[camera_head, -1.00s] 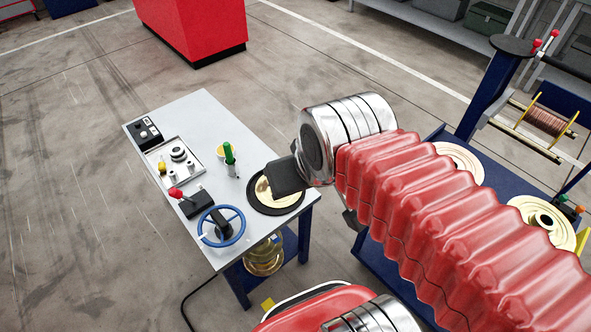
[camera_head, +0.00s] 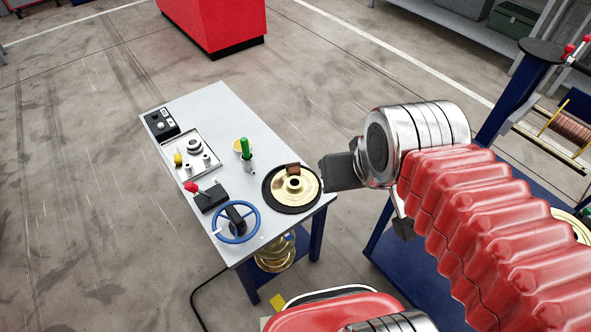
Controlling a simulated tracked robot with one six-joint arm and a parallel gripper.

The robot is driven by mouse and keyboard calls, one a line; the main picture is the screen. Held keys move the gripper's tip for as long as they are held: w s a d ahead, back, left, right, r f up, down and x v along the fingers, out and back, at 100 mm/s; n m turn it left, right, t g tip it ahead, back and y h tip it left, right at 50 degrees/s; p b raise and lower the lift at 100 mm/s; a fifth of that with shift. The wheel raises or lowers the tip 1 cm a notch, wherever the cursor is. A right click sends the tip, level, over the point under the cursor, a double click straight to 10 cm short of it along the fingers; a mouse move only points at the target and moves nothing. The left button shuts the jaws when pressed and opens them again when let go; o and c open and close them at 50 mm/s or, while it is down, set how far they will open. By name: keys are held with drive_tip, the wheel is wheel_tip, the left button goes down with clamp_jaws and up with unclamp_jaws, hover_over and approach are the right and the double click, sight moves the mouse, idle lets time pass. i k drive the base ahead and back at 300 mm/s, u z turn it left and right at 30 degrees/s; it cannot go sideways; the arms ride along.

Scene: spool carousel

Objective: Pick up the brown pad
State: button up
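The brown pad (camera_head: 292,168) is a small dark brown block at the back edge of a brass-coloured flanged spool (camera_head: 308,187). The spool lies on a black round disc (camera_head: 273,200) at the right end of the grey table. My gripper (camera_head: 338,172) shows as a dark grey block at the end of my silver wrist. In the picture it is just right of the spool and apart from the pad. Its height over the table is hard to judge. Only one side of the gripper shows, so its opening is hidden.
The grey table (camera_head: 218,105) also bears a blue handwheel (camera_head: 256,222), a red-knobbed lever box (camera_head: 211,197), a green-handled tool in a cup (camera_head: 245,148), a metal tray (camera_head: 180,148) and a black switch box (camera_head: 160,124). A red cabinet (camera_head: 215,25) stands behind on open floor.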

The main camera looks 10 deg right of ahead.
sight(294, 169)
drive_tip(key=z, duration=0.05)
drive_tip(key=k, duration=0.8)
drive_tip(key=u, duration=0.85)
drive_tip(key=i, duration=1)
drive_tip(key=u, duration=0.05)
